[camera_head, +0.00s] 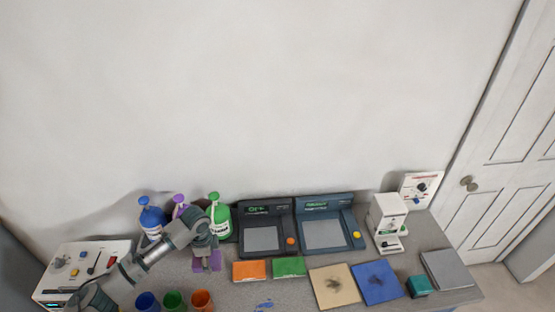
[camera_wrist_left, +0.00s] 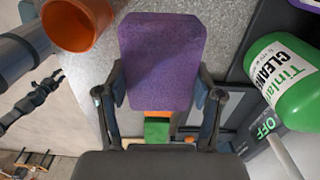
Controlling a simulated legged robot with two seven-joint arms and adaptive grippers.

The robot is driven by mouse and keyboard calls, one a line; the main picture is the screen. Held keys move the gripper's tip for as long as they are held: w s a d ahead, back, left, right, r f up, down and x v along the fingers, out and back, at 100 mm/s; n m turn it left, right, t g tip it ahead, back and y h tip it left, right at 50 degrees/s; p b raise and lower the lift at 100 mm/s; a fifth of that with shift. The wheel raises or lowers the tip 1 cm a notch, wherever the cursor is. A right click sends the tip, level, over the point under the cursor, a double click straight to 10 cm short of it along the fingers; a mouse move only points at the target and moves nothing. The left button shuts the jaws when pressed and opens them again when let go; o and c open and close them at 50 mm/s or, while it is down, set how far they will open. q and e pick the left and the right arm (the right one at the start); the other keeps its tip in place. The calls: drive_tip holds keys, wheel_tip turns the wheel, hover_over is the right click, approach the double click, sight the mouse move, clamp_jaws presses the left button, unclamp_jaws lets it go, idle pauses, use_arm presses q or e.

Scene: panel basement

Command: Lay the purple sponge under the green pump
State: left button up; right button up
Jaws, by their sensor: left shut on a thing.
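The purple sponge (camera_head: 207,265) is between the fingers of my left gripper (camera_head: 205,257), over the counter in front of the pump bottles. In the left wrist view the sponge (camera_wrist_left: 162,60) spans the space between both fingers (camera_wrist_left: 160,100), its broad face towards the camera. I cannot tell how high it is above the counter. The green pump bottle (camera_head: 221,222) stands upright just behind my gripper, partly covered by it. In the left wrist view the green bottle (camera_wrist_left: 296,85) is to the right, apart from the sponge. My right gripper is not in view.
A blue pump bottle (camera_head: 151,220) and a purple one (camera_head: 180,204) stand left of the green one. Orange (camera_head: 249,270) and green (camera_head: 289,267) sponges lie to the right, before two dark terminals (camera_head: 266,228).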

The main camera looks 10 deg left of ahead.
use_arm(q)
drive_tip(key=shift+d+r+n, duration=0.2)
drive_tip(key=shift+d+n, duration=0.2)
drive_tip(key=shift+n, duration=0.1)
drive_tip(key=s+d+r+n, duration=0.2)
drive_tip(key=d+r+n, duration=0.3)
drive_tip(key=d+n, duration=0.5)
drive_tip(key=n, duration=0.4)
drive_tip(key=shift+s, duration=0.35)
drive_tip(key=shift+a, duration=0.1)
